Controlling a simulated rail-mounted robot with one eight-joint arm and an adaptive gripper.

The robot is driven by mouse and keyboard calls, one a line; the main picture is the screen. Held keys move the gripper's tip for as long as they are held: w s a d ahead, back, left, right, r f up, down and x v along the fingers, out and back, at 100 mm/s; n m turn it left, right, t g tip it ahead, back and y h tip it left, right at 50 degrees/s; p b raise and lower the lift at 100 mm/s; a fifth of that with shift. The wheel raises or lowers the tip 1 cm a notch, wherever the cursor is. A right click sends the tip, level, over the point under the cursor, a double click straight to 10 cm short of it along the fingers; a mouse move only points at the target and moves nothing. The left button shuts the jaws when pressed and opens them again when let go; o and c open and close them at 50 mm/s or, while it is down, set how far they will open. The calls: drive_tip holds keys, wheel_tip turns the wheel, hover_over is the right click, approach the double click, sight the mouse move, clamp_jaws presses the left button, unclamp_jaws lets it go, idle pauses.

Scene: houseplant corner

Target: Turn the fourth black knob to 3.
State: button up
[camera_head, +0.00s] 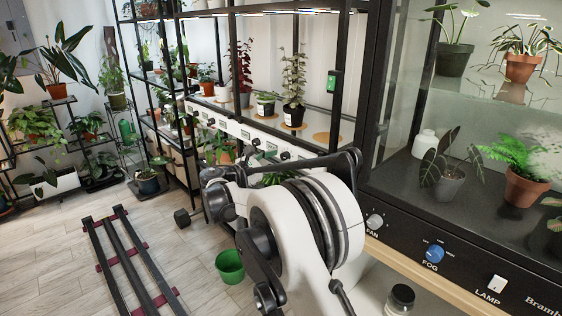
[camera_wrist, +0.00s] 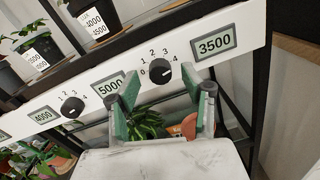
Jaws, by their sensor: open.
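A white panel (camera_wrist: 235,22) along the shelf edge carries black knobs and small grey displays. The rightmost black knob (camera_wrist: 161,73) in the wrist view sits between the 5000 and 3500 displays, with numbers 0 to 4 around it; I cannot read its pointer surely. Another black knob (camera_wrist: 72,107) is farther left. Whether the rightmost is the fourth cannot be told from the wrist view alone. In the head view a knob (camera_head: 285,155) shows just above my arm. My gripper (camera_wrist: 166,97) is open and empty, its green-padded fingers either side, just below the rightmost knob, apart from it.
Potted plants (camera_head: 292,90) stand on the shelf above the panel. A glass cabinet with a blue FOG knob (camera_head: 435,253) stands at right. A green bucket (camera_head: 229,266) is on the floor. Leaves (camera_wrist: 145,122) and an orange pot (camera_wrist: 189,126) show below the panel.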

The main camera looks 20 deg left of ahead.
drive_tip(key=shift+x, duration=0.8)
clamp_jaws()
drive_tip(key=shift+n, duration=0.4)
drive_tip(key=n, duration=0.3)
drive_tip(key=shift+p, duration=0.3)
drive_tip(key=shift+n, duration=2.1)
drive_tip(key=shift+a, duration=0.1)
